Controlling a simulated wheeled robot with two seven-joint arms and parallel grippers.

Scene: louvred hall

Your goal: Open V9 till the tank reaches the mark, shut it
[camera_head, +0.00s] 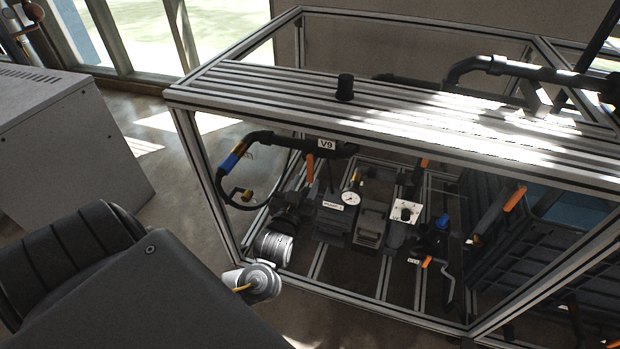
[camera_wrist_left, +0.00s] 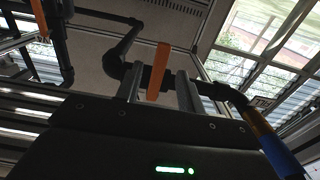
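The label V9 (camera_head: 326,144) sits on a dark pipe under the top of the frame. An orange lever (camera_head: 310,166) hangs down just below and left of the label. My left gripper (camera_head: 305,185) is small and dark in the head view, close to this lever. In the left wrist view the two grey fingers of my left gripper (camera_wrist_left: 158,88) stand apart, with the orange lever (camera_wrist_left: 159,68) between them. A gap shows at the lever's sides, so the fingers look open. I cannot make out the tank or its mark. My right gripper is not in view.
The aluminium frame (camera_head: 215,210) surrounds the pipework. A dial gauge (camera_head: 351,198), a blue-topped fitting (camera_head: 442,222) and other orange levers (camera_head: 515,198) are inside. A blue-banded pipe (camera_head: 232,158) is left of V9. A grey cabinet (camera_head: 70,145) stands at left, with open floor between.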

